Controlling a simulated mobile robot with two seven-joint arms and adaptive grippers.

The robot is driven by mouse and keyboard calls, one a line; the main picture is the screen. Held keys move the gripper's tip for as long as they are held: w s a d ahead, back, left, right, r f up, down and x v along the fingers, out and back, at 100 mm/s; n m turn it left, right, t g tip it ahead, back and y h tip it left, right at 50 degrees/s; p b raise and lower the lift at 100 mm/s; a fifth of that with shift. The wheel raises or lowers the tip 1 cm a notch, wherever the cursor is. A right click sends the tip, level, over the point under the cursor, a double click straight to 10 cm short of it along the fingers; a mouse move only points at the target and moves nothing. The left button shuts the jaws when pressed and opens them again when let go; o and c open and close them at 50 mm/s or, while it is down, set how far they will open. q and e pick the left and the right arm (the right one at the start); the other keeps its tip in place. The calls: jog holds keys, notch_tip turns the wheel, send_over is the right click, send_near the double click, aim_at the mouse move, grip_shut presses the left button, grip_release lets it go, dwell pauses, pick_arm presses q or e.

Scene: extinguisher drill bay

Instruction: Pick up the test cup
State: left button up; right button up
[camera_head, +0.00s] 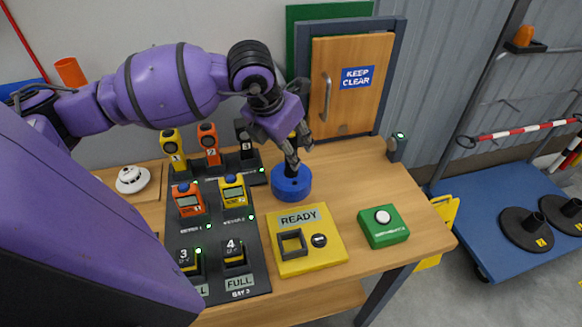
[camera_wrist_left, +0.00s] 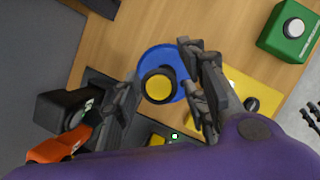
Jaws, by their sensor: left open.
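What I take for the test cup (camera_wrist_left: 159,86) is a dark-rimmed round piece with a yellow top in the left wrist view. It stands on a round blue base (camera_head: 291,184) on the bench. In the head view its dark upright part is mostly hidden behind my left gripper (camera_head: 302,152). In the left wrist view my left gripper (camera_wrist_left: 158,82) is open, with fingers on either side of the cup in the picture. I cannot tell whether they touch it. Dark finger-like parts at that view's right edge may be my right gripper (camera_wrist_left: 311,117).
A yellow READY plate (camera_head: 322,248) and a green button box (camera_head: 383,227) lie right of a dark tray (camera_head: 217,264) with several testers. A rack with several upright devices (camera_head: 210,145) stands behind. A blue cart (camera_head: 480,189) is at right. Bench wood right of the blue base is clear.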

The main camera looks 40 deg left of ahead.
pick_arm(q)
grip_shut()
dwell(0.3)
dwell(0.3)
